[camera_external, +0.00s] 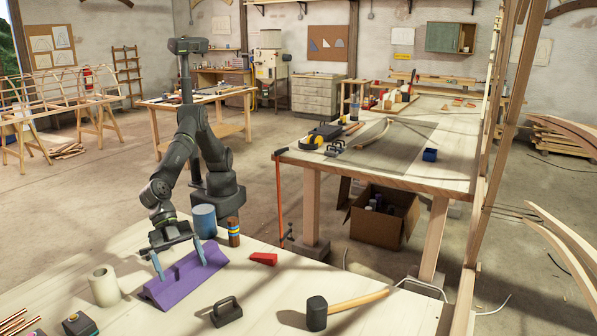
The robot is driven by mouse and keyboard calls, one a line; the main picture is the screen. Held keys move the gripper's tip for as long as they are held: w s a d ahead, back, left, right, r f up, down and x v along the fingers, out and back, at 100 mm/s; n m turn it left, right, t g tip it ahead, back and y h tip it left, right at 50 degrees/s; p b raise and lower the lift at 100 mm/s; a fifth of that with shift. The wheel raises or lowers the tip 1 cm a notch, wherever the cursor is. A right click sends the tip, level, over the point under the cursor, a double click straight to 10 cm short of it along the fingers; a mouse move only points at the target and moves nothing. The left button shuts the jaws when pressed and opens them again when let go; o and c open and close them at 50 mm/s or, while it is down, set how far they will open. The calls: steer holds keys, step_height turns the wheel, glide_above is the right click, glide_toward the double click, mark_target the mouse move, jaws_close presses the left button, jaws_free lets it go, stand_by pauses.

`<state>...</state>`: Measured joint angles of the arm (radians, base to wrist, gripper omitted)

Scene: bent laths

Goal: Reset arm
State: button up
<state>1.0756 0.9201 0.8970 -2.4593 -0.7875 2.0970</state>
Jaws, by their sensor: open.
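My gripper (182,270) hangs low over the near workbench at the left, pointing down. Its two light-blue fingers are spread apart and open. A purple grooved block (157,296) lies on the bench right at the fingers. The fingertips overlap the block in this view, so I cannot tell whether they touch it.
Close by stand a blue cylinder (204,222), a striped brown cylinder (234,233) and a cream cylinder (104,286). A red wedge (264,259), a black-handled block (226,311) and a mallet (317,313) lie right of the purple block. Bare near bench (395,318) shows at the right.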

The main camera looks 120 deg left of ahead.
steer(key=w+a+n+y, duration=0.2)
steer(key=w+a, duration=0.6)
steer(key=a, duration=0.4)
steer(key=w+a+n+y, duration=0.1)
steer(key=w+a+n, duration=0.1)
steer(key=w+a, duration=0.5)
steer(key=w+a+n+y, duration=0.2)
steer(key=w+a, duration=0.6)
steer(key=a, duration=1.1)
steer(key=shift+w+a+n+t+y, duration=0.25)
steer(key=shift+w+n+t+y, duration=0.05)
steer(key=shift+n, duration=0.2)
steer(key=shift+r, duration=0.1)
steer(key=shift+o, duration=0.7)
